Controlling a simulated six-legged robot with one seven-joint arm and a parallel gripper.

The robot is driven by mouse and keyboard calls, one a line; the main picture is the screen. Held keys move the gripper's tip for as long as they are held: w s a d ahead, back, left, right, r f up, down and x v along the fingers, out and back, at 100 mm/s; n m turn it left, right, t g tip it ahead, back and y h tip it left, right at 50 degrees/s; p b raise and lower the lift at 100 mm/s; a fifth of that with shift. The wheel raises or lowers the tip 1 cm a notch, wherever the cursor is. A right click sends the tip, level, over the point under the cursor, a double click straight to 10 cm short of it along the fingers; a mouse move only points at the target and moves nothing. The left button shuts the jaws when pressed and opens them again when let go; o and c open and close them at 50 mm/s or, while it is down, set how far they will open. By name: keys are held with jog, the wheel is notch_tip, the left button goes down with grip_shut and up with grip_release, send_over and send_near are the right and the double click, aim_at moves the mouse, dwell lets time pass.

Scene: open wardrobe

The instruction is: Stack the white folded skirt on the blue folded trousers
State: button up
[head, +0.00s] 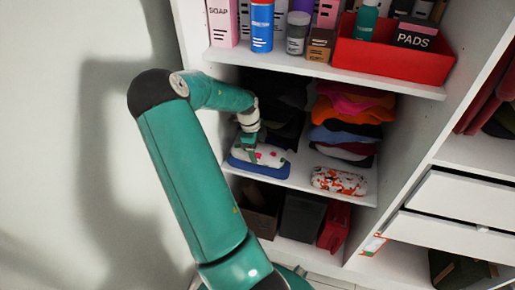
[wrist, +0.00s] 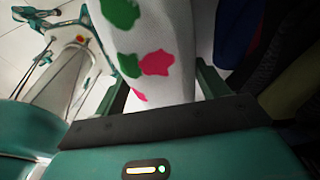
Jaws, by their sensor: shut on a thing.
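The white folded skirt (head: 268,155), with pink and green spots, is in the wardrobe's middle shelf on the left. The blue folded trousers (head: 262,169) lie under and in front of it on the shelf. My gripper (head: 250,143) reaches in from above and is shut on the skirt. In the wrist view the skirt (wrist: 160,45) fills the space between the two fingers. In the head view the skirt appears right over the trousers; I cannot tell whether it rests fully on them. The fingertips are partly hidden by the cloth.
A white folded cloth with orange-red pattern (head: 339,180) lies to the right on the same shelf (head: 301,176). Stacks of dark clothes (head: 288,105) and coloured clothes (head: 347,120) stand behind. The upper shelf (head: 300,67) with a red box (head: 390,62) hangs close above my arm.

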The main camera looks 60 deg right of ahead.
jog(key=shift+f, duration=0.1)
jog(key=o, duration=0.8)
jog(key=shift+o, duration=0.2)
jog(key=shift+c, duration=0.5)
